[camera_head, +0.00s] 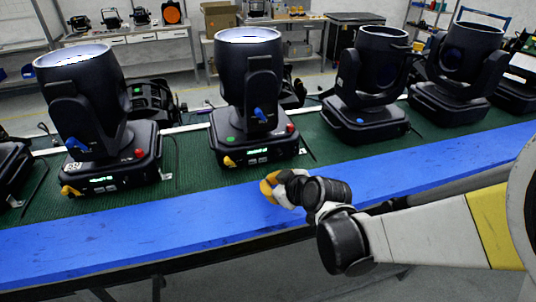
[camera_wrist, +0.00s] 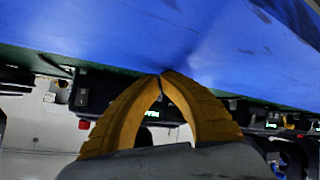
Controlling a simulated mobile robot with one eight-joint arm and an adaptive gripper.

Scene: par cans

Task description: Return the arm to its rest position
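My gripper (camera_head: 272,187) is at the end of my arm, which reaches in from the right in the head view. It is above or beside the blue front strip of the bench, in front of the middle par can. In the wrist view my gripper (camera_wrist: 161,76) shows two yellow ribbed fingers with their tips together and nothing between them. The middle par can (camera_head: 249,80) stands upright on the green mat beyond my gripper, apart from it. Another par can (camera_head: 85,95) stands to the left.
The blue strip (camera_head: 120,225) runs along the bench's front edge and is mostly bare. Two more par cans (camera_head: 375,70) (camera_head: 462,65) stand at the right on the green mat (camera_head: 190,150). Shelves and a drawer bench (camera_head: 140,35) are in the background.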

